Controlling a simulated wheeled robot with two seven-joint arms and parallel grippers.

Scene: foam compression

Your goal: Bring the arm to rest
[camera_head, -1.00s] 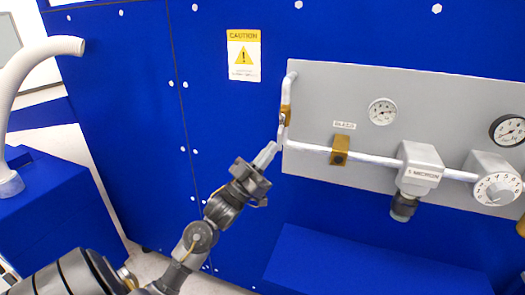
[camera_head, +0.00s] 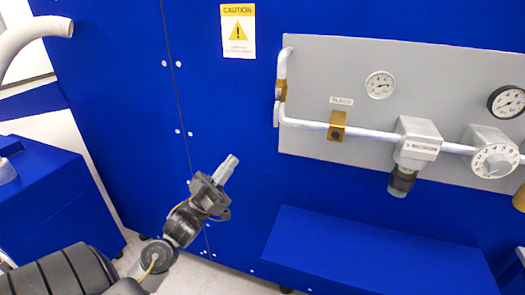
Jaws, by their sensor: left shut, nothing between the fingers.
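My left arm comes in from the lower left of the head view. Its gripper (camera_head: 229,168) is shut and empty, pointing up and to the right in front of the blue machine wall (camera_head: 225,110). It is apart from the grey panel (camera_head: 330,65), below and to the left of it. The white pipe (camera_head: 305,123) with its brass brackets runs along the panel, and the gripper does not touch it. My right gripper is not in view.
A blue ledge (camera_head: 370,255) juts out at the lower right. A filter (camera_head: 416,145), a numbered dial (camera_head: 494,161) and two gauges (camera_head: 380,85) stand out from the panel. A blue cabinet (camera_head: 50,200) and a white curved pipe (camera_head: 35,32) are at the left.

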